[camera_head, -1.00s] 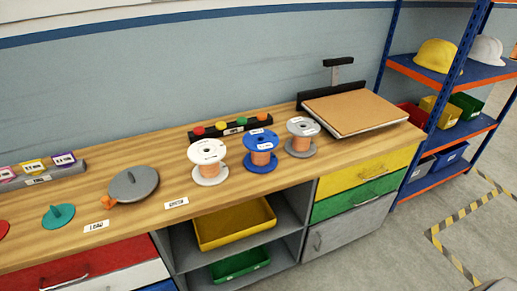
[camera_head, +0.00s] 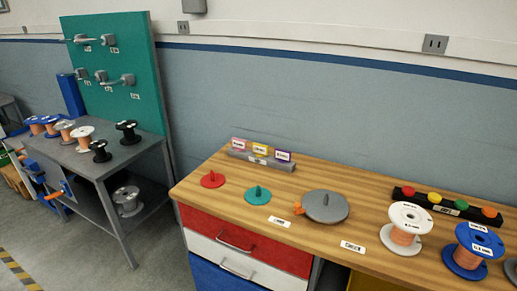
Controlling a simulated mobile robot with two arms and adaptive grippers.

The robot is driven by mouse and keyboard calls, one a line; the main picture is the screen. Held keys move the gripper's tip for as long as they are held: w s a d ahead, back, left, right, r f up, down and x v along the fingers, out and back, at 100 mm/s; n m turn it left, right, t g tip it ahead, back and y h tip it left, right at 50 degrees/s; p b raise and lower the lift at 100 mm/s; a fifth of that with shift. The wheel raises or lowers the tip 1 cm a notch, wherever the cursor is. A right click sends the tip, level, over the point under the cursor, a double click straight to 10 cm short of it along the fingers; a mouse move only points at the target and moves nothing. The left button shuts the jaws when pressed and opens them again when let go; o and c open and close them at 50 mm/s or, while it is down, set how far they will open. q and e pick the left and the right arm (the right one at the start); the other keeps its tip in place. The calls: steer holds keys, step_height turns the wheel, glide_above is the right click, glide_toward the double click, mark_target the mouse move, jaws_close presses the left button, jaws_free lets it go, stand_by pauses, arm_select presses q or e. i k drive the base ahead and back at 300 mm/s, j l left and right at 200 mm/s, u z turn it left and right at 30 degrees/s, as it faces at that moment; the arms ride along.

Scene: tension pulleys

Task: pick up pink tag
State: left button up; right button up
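The pink tag (camera_head: 238,144) stands at the left end of a grey tag holder (camera_head: 261,161) at the back left of the wooden workbench. A yellow tag (camera_head: 260,149) is in the middle of the holder and a purple tag (camera_head: 283,156) at its right end. The print on the tags is too small to read. Neither of my grippers is in view.
On the workbench (camera_head: 224,168) are a red disc (camera_head: 213,180), a teal disc (camera_head: 257,195), a grey disc (camera_head: 326,207) and wire spools (camera_head: 405,228). A grey table (camera_head: 115,166) with spools and a green panel (camera_head: 118,65) stands left, across a floor gap.

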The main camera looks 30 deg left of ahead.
mark_target(240, 144)
steer(key=j+z, duration=0.7)
steer(key=z, duration=0.25)
steer(key=j+z, duration=0.1)
steer(key=j, duration=0.35)
steer(key=k+j+z, duration=0.1)
steer(key=j, duration=0.35)
steer(key=k+j+z, duration=0.1)
steer(key=j, duration=0.4)
steer(key=k+j+z, duration=0.1)
steer(key=j, duration=0.35)
steer(key=k+j+z, duration=0.1)
steer(key=j, duration=0.3)
steer(key=k+j+z, duration=0.1)
steer(key=j, duration=0.35)
steer(key=k, duration=0.05)
